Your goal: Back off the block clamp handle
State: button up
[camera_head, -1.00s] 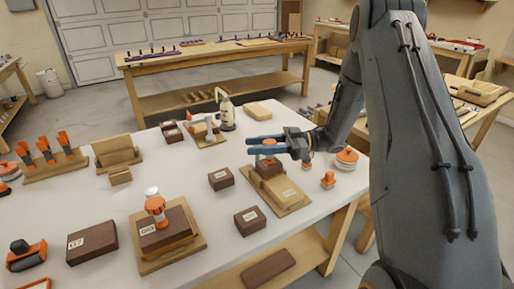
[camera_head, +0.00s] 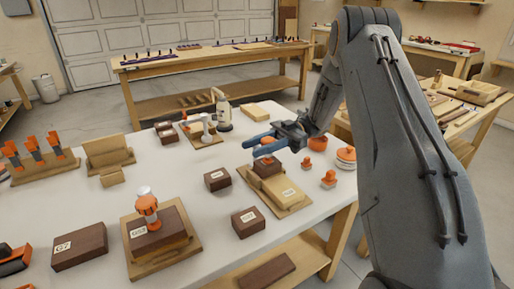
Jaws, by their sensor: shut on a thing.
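The block clamp with an orange handle (camera_head: 266,161) stands on a wooden base (camera_head: 288,207) right of the table's middle, over a dark block and a pale labelled block (camera_head: 281,188). My gripper (camera_head: 257,146) comes in from the upper right, just above the clamp. Its blue fingers point left and slightly toward the front. They are shut on the handle, and they hide its top. Only the lower orange part shows beneath them. A second clamp with an orange and white knob (camera_head: 147,205) stands upright at front left, apart from my gripper.
Loose dark blocks (camera_head: 248,222) (camera_head: 217,179) lie left of the held clamp. Small orange knobs (camera_head: 329,179) and a round orange-and-white item (camera_head: 346,158) sit to its right. Bare white tabletop (camera_head: 205,222) lies between the clamps.

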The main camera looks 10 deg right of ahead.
jog(key=o, duration=1.1)
jog(key=shift+c, duration=0.2)
jog(key=shift+r, duration=0.1)
notch_tip(320, 180, up, 10)
jog(key=p, duration=0.4)
